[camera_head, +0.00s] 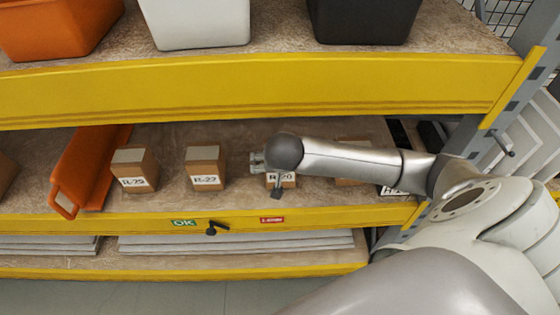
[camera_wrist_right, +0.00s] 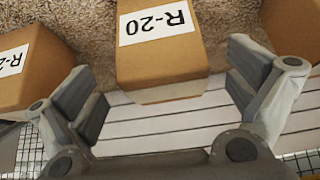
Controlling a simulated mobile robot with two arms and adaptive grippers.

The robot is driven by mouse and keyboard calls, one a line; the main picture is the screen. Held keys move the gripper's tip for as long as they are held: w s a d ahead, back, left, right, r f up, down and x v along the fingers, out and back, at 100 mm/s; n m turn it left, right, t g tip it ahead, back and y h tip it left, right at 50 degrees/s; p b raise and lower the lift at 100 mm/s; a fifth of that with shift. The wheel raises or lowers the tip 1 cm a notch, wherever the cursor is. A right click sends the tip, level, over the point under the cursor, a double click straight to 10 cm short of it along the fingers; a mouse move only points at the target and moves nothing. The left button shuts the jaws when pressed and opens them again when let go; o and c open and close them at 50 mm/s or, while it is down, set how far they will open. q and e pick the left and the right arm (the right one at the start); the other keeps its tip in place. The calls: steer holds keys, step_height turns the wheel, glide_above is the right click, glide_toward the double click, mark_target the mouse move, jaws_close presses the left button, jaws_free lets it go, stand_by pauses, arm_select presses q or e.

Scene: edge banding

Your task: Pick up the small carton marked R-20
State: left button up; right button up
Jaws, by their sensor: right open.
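The small carton marked R-20 (camera_head: 289,181) is a brown box on the lower shelf, partly hidden behind my right wrist in the head view. In the right wrist view the R-20 carton (camera_wrist_right: 165,68) is at the top middle with its white label upside down. My right gripper (camera_wrist_right: 162,82) is open there, with one finger to each side of the carton's near end and a gap visible on both sides. In the head view my right gripper (camera_head: 266,175) is at the carton's left front, mostly hidden by the wrist. My left gripper is out of view.
Cartons R-27 (camera_head: 206,168) and R-25 (camera_head: 134,170) stand to the left, with an orange bin (camera_head: 78,180) beyond. Another carton (camera_head: 352,180) is close on the right, mostly behind my arm. The yellow upper beam (camera_head: 250,85) runs above; a yellow lower beam (camera_head: 120,224) edges the shelf.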

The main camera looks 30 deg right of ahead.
steer(key=shift+w+d+r, duration=0.1)
steer(key=shift+w+d, duration=0.2)
steer(key=shift+w, duration=0.2)
steer(key=shift+w+d+r+p, duration=0.1)
steer(key=shift+w+d+p, duration=0.25)
steer(key=shift+w, duration=0.25)
steer(key=shift+w+d+p, duration=0.25)
steer(key=shift+w+d, duration=0.1)
steer(key=shift+w, duration=0.2)
steer(key=x, duration=0.2)
steer(key=shift+w+f, duration=0.1)
steer(key=shift+f, duration=0.2)
steer(key=shift+w+f, duration=0.1)
steer(key=shift+f, duration=0.2)
steer(key=shift+d, duration=0.1)
steer(key=c, duration=1.2)
steer(key=shift+r, duration=0.1)
steer(key=shift+c, duration=0.2)
